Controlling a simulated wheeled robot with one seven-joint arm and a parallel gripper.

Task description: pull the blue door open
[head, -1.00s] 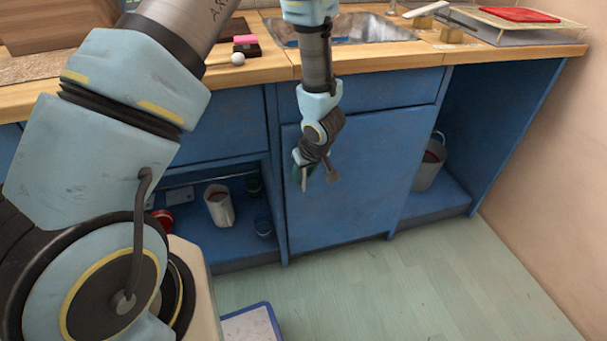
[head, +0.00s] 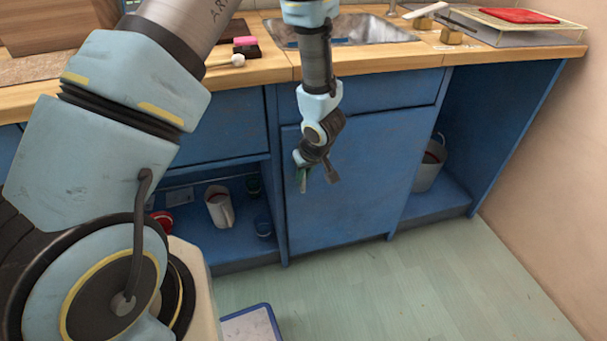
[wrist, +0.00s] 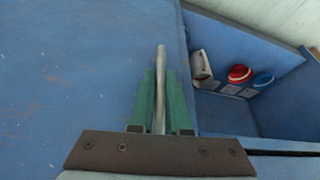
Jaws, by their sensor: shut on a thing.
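The blue door (head: 358,178) is the flat front below a drawer, in the middle of the counter in the head view. It looks shut, flush with the frame around it. It also fills the left of the wrist view (wrist: 70,75). A slim grey bar handle (wrist: 160,62) stands at the door's edge by the open shelf. My gripper (head: 314,178) is at the door's left edge. In the wrist view my gripper (wrist: 160,100) has its green fingers closed on both sides of the handle. In the head view my gripper hides the handle.
An open shelf left of the door holds a pale jug (head: 220,207), a red lid (head: 162,218) and a blue cup (head: 263,226). A bucket (head: 430,165) stands in the open bay at right. A blue-rimmed tray (head: 250,325) lies on the floor. The floor before the door is clear.

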